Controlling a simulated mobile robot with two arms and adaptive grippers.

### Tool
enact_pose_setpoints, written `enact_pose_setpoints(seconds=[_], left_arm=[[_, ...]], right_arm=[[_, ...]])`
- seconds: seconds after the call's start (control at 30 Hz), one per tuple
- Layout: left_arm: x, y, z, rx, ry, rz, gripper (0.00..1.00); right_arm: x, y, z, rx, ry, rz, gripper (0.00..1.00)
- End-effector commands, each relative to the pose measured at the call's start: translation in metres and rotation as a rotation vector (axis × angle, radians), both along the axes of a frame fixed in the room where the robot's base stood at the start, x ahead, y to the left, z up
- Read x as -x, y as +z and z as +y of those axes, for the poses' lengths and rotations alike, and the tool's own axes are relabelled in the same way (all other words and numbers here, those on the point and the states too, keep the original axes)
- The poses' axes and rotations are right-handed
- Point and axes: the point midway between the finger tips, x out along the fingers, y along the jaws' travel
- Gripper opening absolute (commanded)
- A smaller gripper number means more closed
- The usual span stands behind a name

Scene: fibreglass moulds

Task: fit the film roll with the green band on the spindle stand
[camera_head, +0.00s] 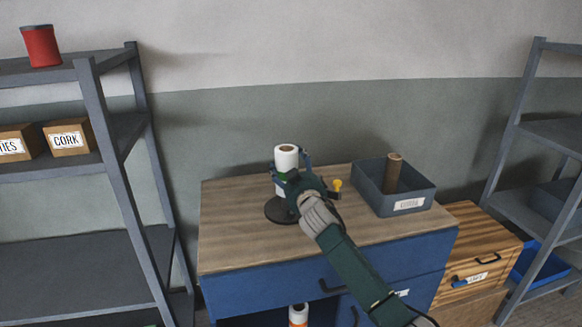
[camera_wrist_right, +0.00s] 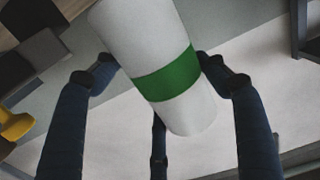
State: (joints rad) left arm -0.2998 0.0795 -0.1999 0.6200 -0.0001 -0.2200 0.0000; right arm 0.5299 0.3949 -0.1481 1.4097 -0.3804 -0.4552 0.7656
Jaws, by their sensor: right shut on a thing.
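The white film roll (camera_head: 286,158) with the green band stands upright above the cabinet top, with its brown core hole facing up. In the right wrist view the roll with the green band (camera_wrist_right: 167,75) lies between my fingers. My right gripper (camera_head: 288,180) is shut on the roll around its banded part. The black round base of the spindle stand (camera_head: 277,211) shows on the cabinet top under the roll. The spindle itself is hidden, so I cannot tell how far the roll sits on it. My left gripper is not in view.
A grey bin (camera_head: 408,205) with a brown tube (camera_head: 392,174) stands right on the wooden top (camera_head: 235,235). A yellow-topped item (camera_head: 337,185) is close to my gripper. Another white roll (camera_head: 298,314) with an orange band is below. Shelves stand left (camera_head: 75,265) and right.

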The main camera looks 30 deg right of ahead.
Motion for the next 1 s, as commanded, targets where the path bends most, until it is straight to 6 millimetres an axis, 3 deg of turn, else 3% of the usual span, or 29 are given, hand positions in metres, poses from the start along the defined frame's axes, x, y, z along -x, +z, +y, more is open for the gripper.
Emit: enact_pose_setpoints(seconds=[1.0], left_arm=[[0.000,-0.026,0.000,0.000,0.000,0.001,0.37]], right_arm=[[0.000,-0.029,0.000,0.000,0.001,-0.004,0.30]])
